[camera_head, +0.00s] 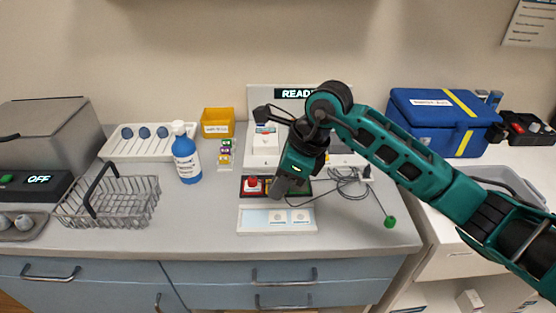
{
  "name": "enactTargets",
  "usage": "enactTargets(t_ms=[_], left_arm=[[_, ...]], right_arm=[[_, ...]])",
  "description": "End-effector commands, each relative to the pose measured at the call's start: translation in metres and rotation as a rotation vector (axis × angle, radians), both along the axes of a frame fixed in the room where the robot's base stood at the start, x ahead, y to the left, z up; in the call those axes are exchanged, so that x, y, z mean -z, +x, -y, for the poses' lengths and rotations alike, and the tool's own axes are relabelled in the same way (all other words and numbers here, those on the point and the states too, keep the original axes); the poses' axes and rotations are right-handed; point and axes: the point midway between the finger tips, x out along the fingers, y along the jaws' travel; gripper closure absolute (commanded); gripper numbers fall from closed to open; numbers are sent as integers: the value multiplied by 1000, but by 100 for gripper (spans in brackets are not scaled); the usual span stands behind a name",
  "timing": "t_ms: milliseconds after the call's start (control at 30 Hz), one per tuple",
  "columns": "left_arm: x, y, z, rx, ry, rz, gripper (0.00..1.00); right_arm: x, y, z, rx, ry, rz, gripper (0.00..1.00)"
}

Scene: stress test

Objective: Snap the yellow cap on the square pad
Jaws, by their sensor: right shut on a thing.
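My right gripper (281,191) points down over the counter, just behind the white tray (251,228). It is shut, and a thin dark cable (317,197) runs to its fingertips. The yellow cap does not show; the jaws hide what they hold at the cable's end. Two small pale pads lie in the tray, a left pad (278,217) and a right pad (300,216). They are too small to tell for sure which is square. The cable's other lead ends in a green cap (390,221) on the counter at right. My left gripper is not in view.
A red knob (252,182) on a dark panel stands beside the gripper. Behind is a white device with a "READY" display (296,93). A blue bottle (186,155), wire basket (132,207) and yellow bin (218,122) stand left. A blue case (424,126) is at right.

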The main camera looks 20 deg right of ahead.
Motion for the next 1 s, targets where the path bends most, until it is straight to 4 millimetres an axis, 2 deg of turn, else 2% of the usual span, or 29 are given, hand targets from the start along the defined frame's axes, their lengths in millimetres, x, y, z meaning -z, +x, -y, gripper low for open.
enactTargets(t_ms=[267, 700, 1000], left_arm=[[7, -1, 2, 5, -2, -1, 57], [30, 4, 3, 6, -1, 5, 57], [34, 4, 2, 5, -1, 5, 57]], right_arm=[[12, -1, 0, 6, 0, 1, 93], [50, -1, 0, 4, -1, 0, 93], [56, -1, 0, 5, -1, 1, 93]])
